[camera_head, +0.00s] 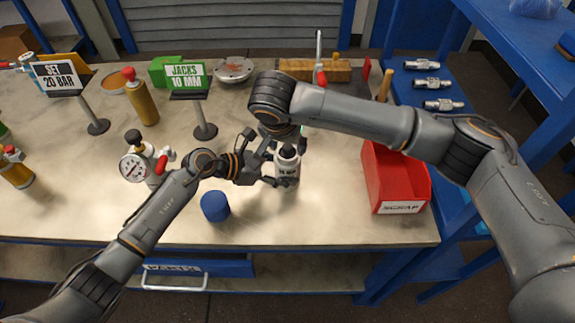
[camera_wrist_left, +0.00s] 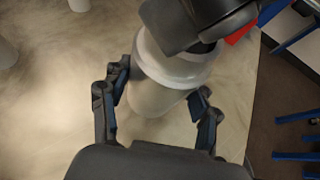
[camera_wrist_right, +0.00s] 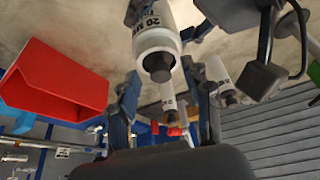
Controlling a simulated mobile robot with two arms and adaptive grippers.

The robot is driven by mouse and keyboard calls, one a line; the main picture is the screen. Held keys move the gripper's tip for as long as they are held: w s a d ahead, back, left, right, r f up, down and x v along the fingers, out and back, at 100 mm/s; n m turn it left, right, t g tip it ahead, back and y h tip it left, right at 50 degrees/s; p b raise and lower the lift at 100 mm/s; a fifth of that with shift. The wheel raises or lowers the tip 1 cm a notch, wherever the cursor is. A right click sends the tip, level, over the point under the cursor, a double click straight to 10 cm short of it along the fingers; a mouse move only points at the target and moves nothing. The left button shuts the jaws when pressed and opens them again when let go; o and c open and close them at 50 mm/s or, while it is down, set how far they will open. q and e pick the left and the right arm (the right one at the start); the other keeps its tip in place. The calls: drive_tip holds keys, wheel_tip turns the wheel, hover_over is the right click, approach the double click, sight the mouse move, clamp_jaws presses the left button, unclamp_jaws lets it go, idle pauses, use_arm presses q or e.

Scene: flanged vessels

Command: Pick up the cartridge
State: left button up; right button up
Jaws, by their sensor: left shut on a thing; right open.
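The cartridge (camera_head: 287,172) is a white cylinder with dark lettering and a black cap, upright in the middle of the bench. My left gripper (camera_head: 266,162) is shut on its body from the left; in the left wrist view the white cylinder (camera_wrist_left: 165,85) lies between my fingers. My right gripper (camera_head: 283,138) is open above and just behind it, partly hidden by its own arm. Contact of the right fingers cannot be told.
A red scrap bin (camera_head: 403,190) stands to the right, a blue cylinder (camera_head: 215,206) near the front edge. A gauge (camera_head: 134,167) and signs, one a green jacks sign (camera_head: 187,77), stand left. Similar white cylinders (camera_wrist_right: 217,72) show in the right wrist view.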

drive_tip(key=shift+c, duration=0.2)
clamp_jaws()
wheel_tip(320, 180, up, 18)
idle(0.5)
use_arm(q)
drive_tip(key=o, duration=1.1)
